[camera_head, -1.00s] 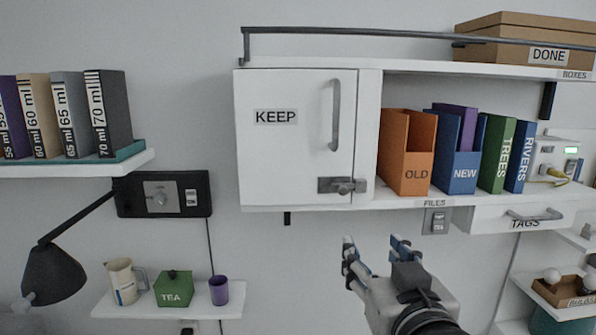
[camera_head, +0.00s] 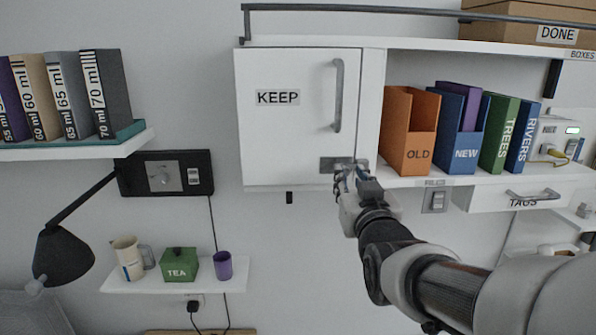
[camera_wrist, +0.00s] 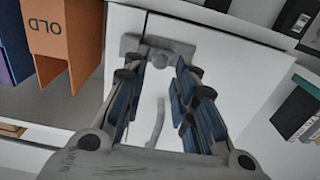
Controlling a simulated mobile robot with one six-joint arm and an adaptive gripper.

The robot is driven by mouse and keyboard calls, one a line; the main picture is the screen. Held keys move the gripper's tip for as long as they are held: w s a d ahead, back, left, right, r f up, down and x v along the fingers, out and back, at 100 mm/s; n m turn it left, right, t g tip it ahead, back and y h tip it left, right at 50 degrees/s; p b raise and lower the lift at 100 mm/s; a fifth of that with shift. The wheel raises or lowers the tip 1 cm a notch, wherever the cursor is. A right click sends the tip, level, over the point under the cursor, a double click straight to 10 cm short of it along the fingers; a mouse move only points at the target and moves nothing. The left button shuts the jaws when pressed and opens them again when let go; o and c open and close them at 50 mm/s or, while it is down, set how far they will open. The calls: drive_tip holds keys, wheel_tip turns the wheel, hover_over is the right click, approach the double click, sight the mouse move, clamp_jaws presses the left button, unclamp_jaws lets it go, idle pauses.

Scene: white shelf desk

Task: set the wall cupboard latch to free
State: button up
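The wall cupboard (camera_head: 270,140) is a white door marked KEEP, closed, with a grey vertical handle (camera_head: 338,95). Its grey metal latch (camera_head: 328,165) sits at the door's lower right corner, partly hidden by my gripper (camera_head: 350,174) in the head view. In the wrist view, which is upside down, the latch plate (camera_wrist: 130,43) and a round knob (camera_wrist: 161,60) show at the far end of my fingers. My gripper (camera_wrist: 163,64) is open, with blue-padded fingers on either side of the knob; contact cannot be told. The handle hangs between the fingers in that view.
An orange OLD file box (camera_head: 405,130) stands on the shelf just right of the latch, with blue and green files beyond. A TAGS drawer (camera_head: 520,195) is below right. A small shelf (camera_head: 130,283) with a jug, TEA box and purple cup is lower left.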

sight(346, 172)
drive_tip(key=shift+w, duration=2.05)
drive_tip(key=shift+c, duration=0.2)
clamp_jaws()
